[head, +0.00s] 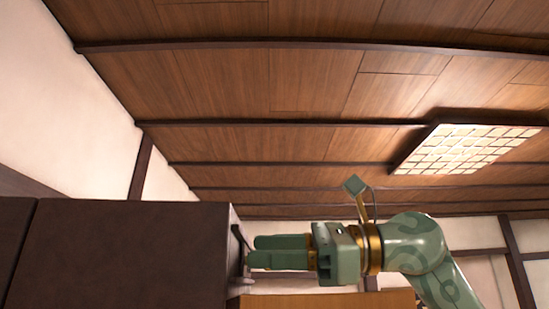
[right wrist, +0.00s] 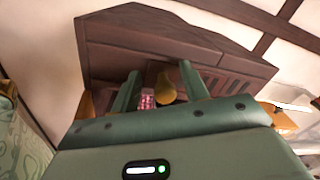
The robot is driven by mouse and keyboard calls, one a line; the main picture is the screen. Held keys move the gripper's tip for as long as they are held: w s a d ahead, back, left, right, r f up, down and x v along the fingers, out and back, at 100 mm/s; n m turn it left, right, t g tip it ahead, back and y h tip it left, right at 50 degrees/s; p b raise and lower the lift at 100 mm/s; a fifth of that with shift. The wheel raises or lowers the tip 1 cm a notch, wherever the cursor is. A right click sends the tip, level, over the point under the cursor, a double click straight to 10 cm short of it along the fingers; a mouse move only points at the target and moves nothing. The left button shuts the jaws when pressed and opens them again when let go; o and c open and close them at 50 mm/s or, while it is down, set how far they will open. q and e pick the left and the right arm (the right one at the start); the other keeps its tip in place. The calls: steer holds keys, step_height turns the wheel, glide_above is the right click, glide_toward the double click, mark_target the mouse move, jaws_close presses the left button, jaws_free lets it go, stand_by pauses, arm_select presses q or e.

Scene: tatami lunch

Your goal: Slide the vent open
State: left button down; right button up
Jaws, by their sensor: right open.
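The vent appears to be the row of dark slots (right wrist: 232,87) in a dark wooden panel in the right wrist view, right of my fingers. A yellow rounded knob-like piece (right wrist: 166,90) shows between the fingers; whether it belongs to the vent I cannot tell. My right gripper (head: 252,251) points left at the side face of a dark box-like cabinet (head: 125,255) in the head view. Its fingers are apart, and they also show in the right wrist view (right wrist: 160,74). A dark bar (head: 239,243) on that face is close to the fingertips; contact is unclear. My left gripper is out of view.
The wooden ceiling (head: 300,85) with dark beams fills most of the head view. A square lattice lamp (head: 465,148) hangs at right. A light wooden surface (head: 325,301) lies below my right gripper. A small pink gridded patch (right wrist: 147,99) shows between the fingers.

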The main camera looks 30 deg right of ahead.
steer(key=s+a+r+b, duration=0.2)
steer(key=s+a+r, duration=0.4)
steer(key=s+r, duration=0.6)
steer(key=shift+s, duration=0.55)
